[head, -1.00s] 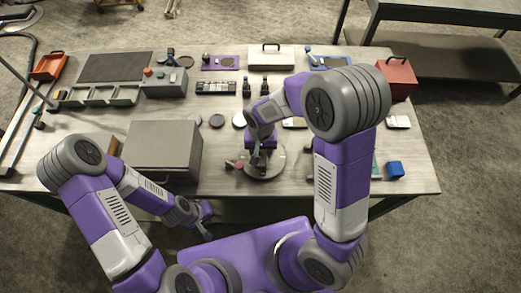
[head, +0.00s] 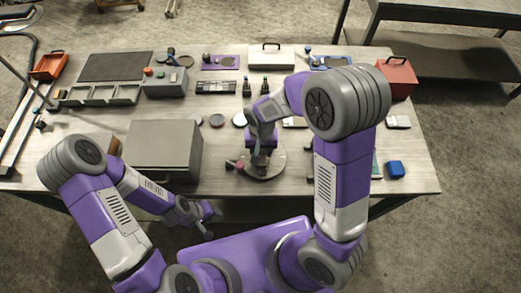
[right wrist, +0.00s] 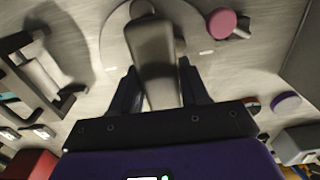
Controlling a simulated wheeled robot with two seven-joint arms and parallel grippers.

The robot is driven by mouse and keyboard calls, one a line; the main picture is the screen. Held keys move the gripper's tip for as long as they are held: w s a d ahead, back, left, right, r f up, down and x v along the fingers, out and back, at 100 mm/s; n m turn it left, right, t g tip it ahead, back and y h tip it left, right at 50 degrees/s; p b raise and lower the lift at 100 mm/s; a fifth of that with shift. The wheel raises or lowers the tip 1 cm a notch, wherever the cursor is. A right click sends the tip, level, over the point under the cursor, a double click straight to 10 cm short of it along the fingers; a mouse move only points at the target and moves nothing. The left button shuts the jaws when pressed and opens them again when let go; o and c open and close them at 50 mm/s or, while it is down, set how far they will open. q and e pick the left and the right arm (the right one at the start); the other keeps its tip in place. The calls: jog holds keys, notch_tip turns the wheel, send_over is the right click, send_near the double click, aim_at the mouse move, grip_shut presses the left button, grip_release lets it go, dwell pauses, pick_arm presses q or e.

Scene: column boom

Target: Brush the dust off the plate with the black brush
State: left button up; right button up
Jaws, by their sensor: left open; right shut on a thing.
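The round grey plate (head: 279,163) lies near the front middle of the table, partly covered by my right arm. It shows pale in the right wrist view (right wrist: 112,40). My right gripper (head: 261,153) is over the plate, pointing down. In the right wrist view its two dark fingers (right wrist: 157,85) are shut on a dark grey, block-like handle (right wrist: 153,58), which I take for the black brush. The bristle end and any contact with the plate are hidden. I cannot make out dust. My left gripper (head: 206,217) is open and empty, in front of the table edge.
A pink-ended piece (head: 236,165) lies at the plate's left side. A large grey box (head: 163,150) stands further left.

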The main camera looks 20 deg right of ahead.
jog(key=shift+s+a+r, duration=0.1)
jog(key=shift+s+a, duration=0.7)
jog(key=shift+s, duration=0.3)
jog(key=shift+w+d, duration=0.95)
jog(key=shift+w, duration=0.25)
jog(key=shift+r+p, duration=2.45)
jog(key=shift+r, duration=0.45)
notch_tip(320, 180, up, 3)
jog(key=shift+r+p, duration=0.1)
jog(key=shift+p, duration=1.15)
